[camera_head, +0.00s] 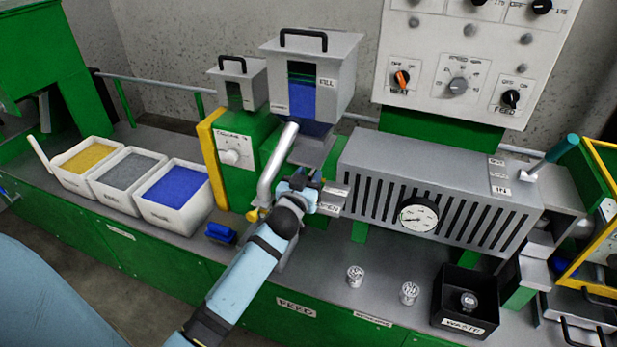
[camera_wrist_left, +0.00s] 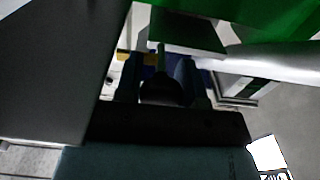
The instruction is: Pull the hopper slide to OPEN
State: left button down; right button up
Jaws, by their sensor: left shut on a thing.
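The main hopper (camera_head: 342,70) is a grey box with a window showing blue pellets, above the machine's grey barrel. The hopper slide is just below it, mostly hidden by my left gripper; small labels (camera_head: 328,208) sit beside the gripper, too small to read surely. My left gripper (camera_head: 302,182) is at the hopper's base and shut on a dark rounded knob (camera_wrist_left: 163,90), which appears to be the slide's handle. In the left wrist view the knob sits between the two fingers. How far the slide is out cannot be told. My right gripper is not in view.
A slanted silver pipe (camera_head: 277,165) runs close to the left of my gripper. The slotted barrel cover (camera_head: 435,190) with a gauge is to the right. White bins (camera_head: 172,195) with pellets stand left. Two small clear parts and a black waste box (camera_head: 465,298) are in front.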

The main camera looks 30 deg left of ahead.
pick_arm(q)
jog(key=p+v, duration=0.1)
jog(key=v, duration=0.5)
jog(key=shift+s+f, duration=0.15)
jog(key=c, duration=0.9)
grip_release()
jog(key=shift+o, duration=0.6)
jog(key=shift+s, duration=0.1)
